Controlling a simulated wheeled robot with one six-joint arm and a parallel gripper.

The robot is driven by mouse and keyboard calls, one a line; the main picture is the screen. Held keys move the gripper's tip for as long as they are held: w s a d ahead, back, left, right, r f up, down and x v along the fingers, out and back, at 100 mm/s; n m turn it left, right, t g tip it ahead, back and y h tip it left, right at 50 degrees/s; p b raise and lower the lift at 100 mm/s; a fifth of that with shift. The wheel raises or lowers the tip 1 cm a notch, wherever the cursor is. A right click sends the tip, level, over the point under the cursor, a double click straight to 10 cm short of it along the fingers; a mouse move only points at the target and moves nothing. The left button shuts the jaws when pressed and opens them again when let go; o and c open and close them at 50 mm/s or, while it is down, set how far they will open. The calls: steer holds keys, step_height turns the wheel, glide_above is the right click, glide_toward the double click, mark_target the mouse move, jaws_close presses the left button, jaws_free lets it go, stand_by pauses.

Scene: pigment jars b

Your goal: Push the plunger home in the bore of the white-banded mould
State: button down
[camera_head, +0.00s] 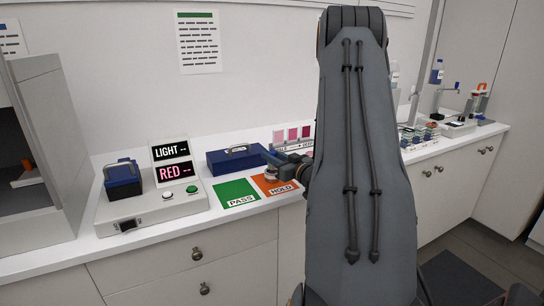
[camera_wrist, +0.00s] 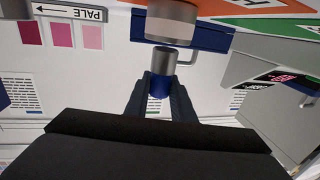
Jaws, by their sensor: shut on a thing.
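In the wrist view my gripper (camera_wrist: 159,80) is shut on the plunger (camera_wrist: 159,62), a small cylinder with a metal end and a blue end between the fingers. The mould (camera_wrist: 172,20), a metal cylinder with a pale white band, is right beyond the plunger's metal end and is cut off by the picture's top edge. I cannot tell whether the plunger touches it or has entered its bore. In the head view my gripper (camera_head: 283,163) is small and partly hidden by my arm, over the counter near the orange HOLD card (camera_head: 275,184).
A green PASS card (camera_head: 236,191) lies left of the HOLD card. A blue case (camera_head: 235,159) stands behind them. A tester with LIGHT and RED displays (camera_head: 172,174) stands at left. Pink swatches (camera_head: 292,134) stand behind my gripper. My arm hides the counter's middle.

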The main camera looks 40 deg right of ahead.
steer(key=shift+f+b, duration=0.65)
steer(key=shift+f, duration=0.6)
steer(key=c, duration=1.4)
jaws_free()
steer(key=shift+c, duration=0.2)
steer(key=s+b, duration=0.1)
steer(key=s, duration=0.6)
steer(key=shift+s+a+b, duration=0.1)
steer(key=shift+s+b, duration=0.3)
